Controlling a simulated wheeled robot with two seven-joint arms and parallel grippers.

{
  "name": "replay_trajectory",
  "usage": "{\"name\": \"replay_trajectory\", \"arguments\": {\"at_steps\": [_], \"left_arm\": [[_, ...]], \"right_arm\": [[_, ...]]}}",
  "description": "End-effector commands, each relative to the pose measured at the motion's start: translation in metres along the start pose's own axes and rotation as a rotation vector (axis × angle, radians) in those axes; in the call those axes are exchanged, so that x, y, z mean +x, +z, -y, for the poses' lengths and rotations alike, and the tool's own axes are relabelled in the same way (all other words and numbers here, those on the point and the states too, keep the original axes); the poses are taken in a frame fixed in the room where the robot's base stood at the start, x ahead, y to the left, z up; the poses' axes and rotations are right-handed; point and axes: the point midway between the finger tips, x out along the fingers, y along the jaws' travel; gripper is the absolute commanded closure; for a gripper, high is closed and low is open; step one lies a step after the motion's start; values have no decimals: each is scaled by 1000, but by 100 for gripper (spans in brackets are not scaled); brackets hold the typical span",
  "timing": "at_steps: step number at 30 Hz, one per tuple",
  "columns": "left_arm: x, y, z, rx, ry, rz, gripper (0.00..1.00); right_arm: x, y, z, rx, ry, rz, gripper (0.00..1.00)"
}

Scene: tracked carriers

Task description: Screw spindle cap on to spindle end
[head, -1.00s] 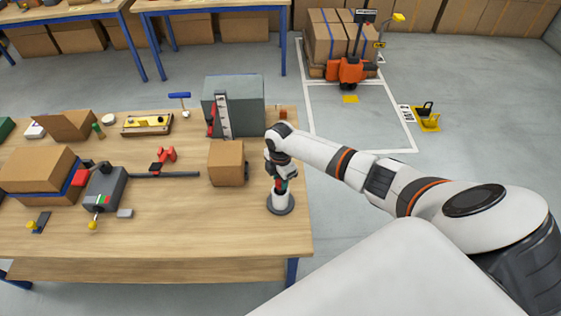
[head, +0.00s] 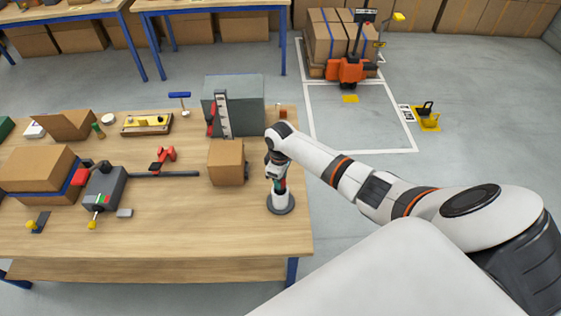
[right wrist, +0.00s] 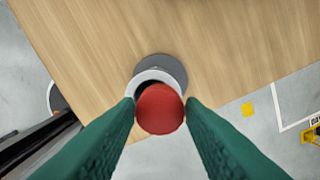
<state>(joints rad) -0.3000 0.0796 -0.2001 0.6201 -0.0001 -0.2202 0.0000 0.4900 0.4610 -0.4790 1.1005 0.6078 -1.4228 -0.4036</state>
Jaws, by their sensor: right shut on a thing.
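The red spindle cap (right wrist: 160,108) is held between the green fingers of my right gripper (right wrist: 160,112) in the right wrist view. Below it is the white spindle (right wrist: 150,76) with a dark opening, on a round grey base (right wrist: 163,66). The cap covers part of the opening; I cannot tell whether they touch. In the head view my right gripper (head: 279,184) points down right above the white spindle (head: 280,200), which stands upright on its grey base (head: 287,209) near the table's right edge. The cap is hard to make out there. My left gripper is out of view.
A small cardboard box (head: 225,162) stands just left of the spindle. A grey machine (head: 250,98) is behind. A grey vice-like device (head: 103,188) and a larger carton (head: 38,170) are farther left. The wooden table front (head: 190,235) is clear.

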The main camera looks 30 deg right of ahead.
Motion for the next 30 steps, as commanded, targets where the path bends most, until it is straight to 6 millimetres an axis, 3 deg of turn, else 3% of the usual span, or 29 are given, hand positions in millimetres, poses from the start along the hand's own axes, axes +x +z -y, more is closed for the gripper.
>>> {"name": "replay_trajectory", "arguments": {"at_steps": [5,17,30], "left_arm": [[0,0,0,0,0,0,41],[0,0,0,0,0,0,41],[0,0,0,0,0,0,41]], "right_arm": [[0,0,0,190,1,-1,84],[0,0,-1,267,2,-1,84],[0,0,-1,995,3,-2,84]]}}
